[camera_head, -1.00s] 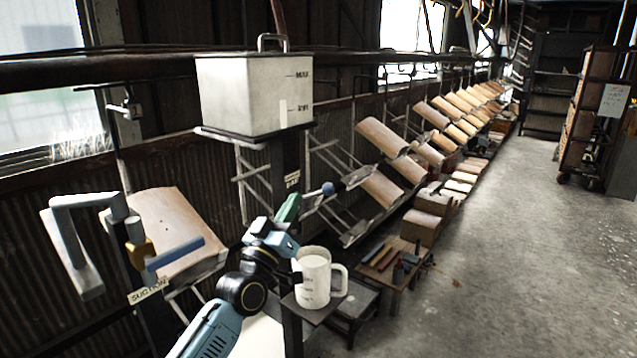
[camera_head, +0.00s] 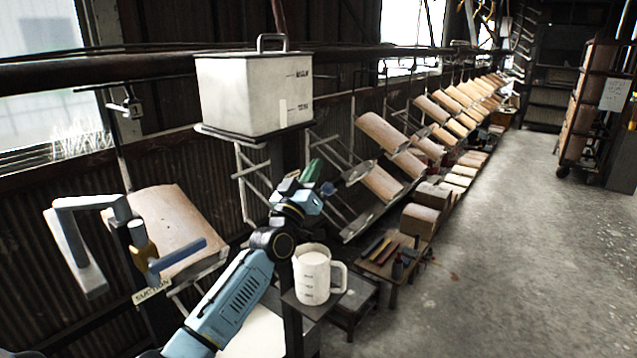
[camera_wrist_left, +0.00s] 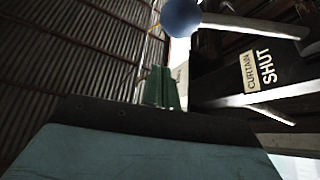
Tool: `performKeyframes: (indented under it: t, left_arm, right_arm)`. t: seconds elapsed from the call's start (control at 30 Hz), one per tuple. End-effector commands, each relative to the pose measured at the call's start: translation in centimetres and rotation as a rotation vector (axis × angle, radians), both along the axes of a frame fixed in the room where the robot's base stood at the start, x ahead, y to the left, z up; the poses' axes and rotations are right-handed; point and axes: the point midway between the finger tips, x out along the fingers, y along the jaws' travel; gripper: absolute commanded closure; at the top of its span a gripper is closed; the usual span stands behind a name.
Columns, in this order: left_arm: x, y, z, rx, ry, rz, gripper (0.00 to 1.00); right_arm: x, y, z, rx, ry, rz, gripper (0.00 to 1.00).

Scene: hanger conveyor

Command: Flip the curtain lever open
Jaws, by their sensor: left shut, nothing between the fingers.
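The curtain lever ends in a blue ball knob, seen at the top of the left wrist view (camera_wrist_left: 181,17), with a pale rod running right from it. In the head view the knob (camera_head: 328,188) shows small beside my gripper. A dark plate carries a label (camera_wrist_left: 258,70) reading "CURTAIN SHUT". My left gripper (camera_head: 311,172) is shut and empty, its green fingers pointing up just left of the knob. In the left wrist view the fingers (camera_wrist_left: 161,88) are below and left of the knob; I cannot tell whether they touch the lever.
A white tank (camera_head: 254,92) stands on a shelf above the gripper. A white measuring jug (camera_head: 312,274) sits on a small stand below it. A grey suction handle with a blue bar (camera_head: 177,254) is at the left.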

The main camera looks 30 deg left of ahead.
Motion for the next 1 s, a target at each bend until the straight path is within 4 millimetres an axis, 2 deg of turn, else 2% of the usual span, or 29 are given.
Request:
performKeyframes:
  t: [0.03,0.23,0.67,1.0]
  left_arm:
    - [0.1,-0.4,-1.6,0.0,0.015,-0.003,1.0]
    - [0.4,-1.1,-3.3,-0.001,0.011,-0.002,1.0]
    - [0.4,-1.2,-3.7,-0.001,0.009,-0.003,1.0]
    - [0.4,-1.6,-4.3,0.056,0.006,-0.002,1.0]
  right_arm:
    - [0.0,0.0,-0.1,0.0,0.0,0.0,0.47]
    - [0.0,0.0,-0.1,0.0,0.0,0.0,0.47]
    - [0.0,0.0,-0.1,0.0,-0.001,0.0,0.47]
    - [0.0,0.0,-1.1,0.0,-0.001,0.001,0.47]
